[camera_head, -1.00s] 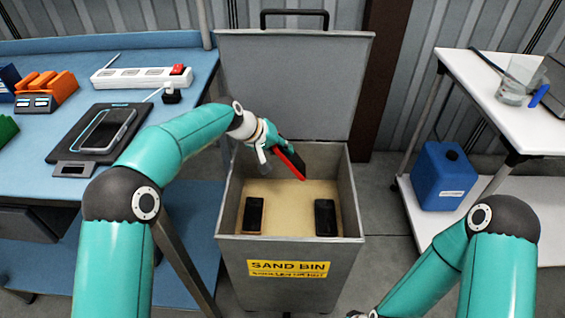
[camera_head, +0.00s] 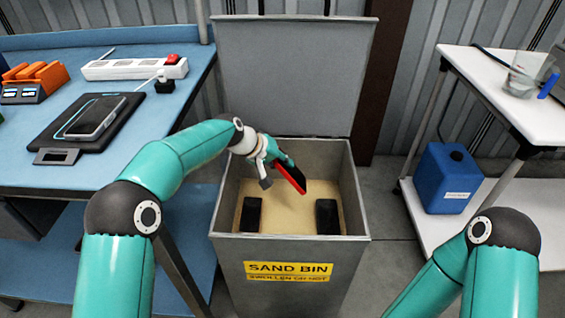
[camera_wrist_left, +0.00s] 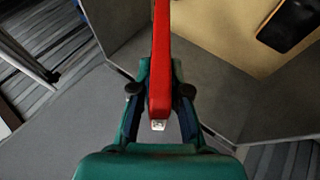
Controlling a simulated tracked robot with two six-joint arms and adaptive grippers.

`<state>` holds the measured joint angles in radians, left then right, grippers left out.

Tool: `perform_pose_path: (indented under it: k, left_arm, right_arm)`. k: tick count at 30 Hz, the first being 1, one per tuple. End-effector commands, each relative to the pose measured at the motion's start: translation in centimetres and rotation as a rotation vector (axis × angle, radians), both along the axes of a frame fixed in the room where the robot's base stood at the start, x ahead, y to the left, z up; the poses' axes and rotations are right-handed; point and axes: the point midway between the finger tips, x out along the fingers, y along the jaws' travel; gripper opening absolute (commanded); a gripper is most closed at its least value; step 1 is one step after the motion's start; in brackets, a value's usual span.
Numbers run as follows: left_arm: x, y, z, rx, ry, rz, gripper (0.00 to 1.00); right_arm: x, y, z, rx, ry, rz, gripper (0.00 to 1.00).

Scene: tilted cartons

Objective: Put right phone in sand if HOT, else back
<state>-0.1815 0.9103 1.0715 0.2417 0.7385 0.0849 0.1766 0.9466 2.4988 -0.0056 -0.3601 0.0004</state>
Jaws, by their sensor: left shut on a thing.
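My left gripper (camera_head: 275,160) is shut on a red-edged phone (camera_head: 291,176) and holds it tilted over the open sand bin (camera_head: 300,254). The phone's red edge (camera_wrist_left: 160,60) also shows between the fingers of my left gripper (camera_wrist_left: 158,95) in the left wrist view. Two dark phones lie on the sand (camera_head: 290,205): a left one (camera_head: 250,215) and a right one (camera_head: 327,216). Another phone (camera_head: 95,117) lies on a black pad with a small display on the blue bench. My right gripper is out of view; only its arm shows at lower right.
The bin's grey lid (camera_head: 291,80) stands open behind it. The blue bench (camera_head: 25,155) on the left carries a power strip (camera_head: 130,68) and an orange rack (camera_head: 38,80). A white shelf table (camera_head: 480,90) at right holds a blue canister (camera_head: 446,178) below.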

Motion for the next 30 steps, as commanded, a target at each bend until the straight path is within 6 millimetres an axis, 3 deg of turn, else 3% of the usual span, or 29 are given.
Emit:
perform_pose_path:
  k: [3,30]
  left_arm:
    - [0.0,0.0,-1.7,0.0,0.0,0.001,0.0]
    - [0.0,0.1,-10.5,0.0,-0.001,0.002,0.0]
  right_arm:
    - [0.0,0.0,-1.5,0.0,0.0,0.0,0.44]
    - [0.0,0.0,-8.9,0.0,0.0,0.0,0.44]
